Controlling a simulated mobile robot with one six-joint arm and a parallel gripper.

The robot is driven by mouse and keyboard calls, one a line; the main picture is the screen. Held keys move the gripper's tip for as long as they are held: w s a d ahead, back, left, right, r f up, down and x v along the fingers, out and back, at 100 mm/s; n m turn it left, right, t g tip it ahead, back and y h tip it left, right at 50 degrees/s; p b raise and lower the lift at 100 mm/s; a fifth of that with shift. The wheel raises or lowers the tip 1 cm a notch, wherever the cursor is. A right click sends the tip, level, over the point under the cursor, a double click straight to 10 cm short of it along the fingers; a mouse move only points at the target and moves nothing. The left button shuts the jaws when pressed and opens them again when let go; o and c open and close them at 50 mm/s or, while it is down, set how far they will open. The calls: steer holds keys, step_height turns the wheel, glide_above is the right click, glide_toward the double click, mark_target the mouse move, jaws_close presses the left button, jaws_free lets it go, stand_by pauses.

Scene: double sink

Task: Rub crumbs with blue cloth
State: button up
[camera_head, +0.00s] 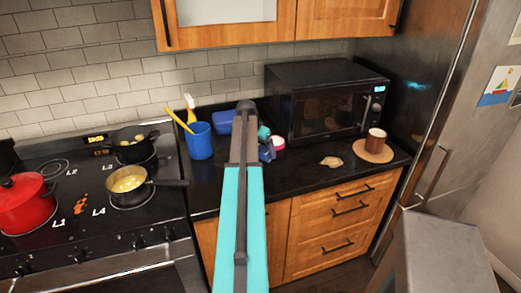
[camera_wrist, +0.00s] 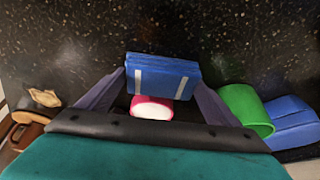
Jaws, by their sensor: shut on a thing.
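A blue folded cloth (camera_wrist: 162,76) with two white stripes sits between my fingertips in the wrist view, over the dark counter. My gripper (camera_wrist: 159,84) is shut on it. In the head view my gripper (camera_head: 267,151) is low over the counter, left of the microwave, and my turquoise arm hides part of that area. A tan, irregular flat patch, which looks like the crumbs (camera_head: 331,161), lies on the counter to the right of my gripper, in front of the microwave. In the wrist view the crumbs (camera_wrist: 45,97) are at the left edge, apart from the cloth.
A pink and white item (camera_wrist: 152,107) is close to my fingers. A green item (camera_wrist: 243,106) and a blue item (camera_wrist: 292,122) are at right. A mug (camera_head: 376,140) stands on a round board (camera_head: 372,153), right of the crumbs. The microwave (camera_head: 325,102) stands behind.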

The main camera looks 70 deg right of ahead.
steer(key=shift+r, duration=0.1)
steer(key=shift+r+p, duration=1.4)
steer(key=shift+r, duration=1.45)
steer(key=shift+r+p, duration=0.65)
steer(key=shift+r, duration=0.85)
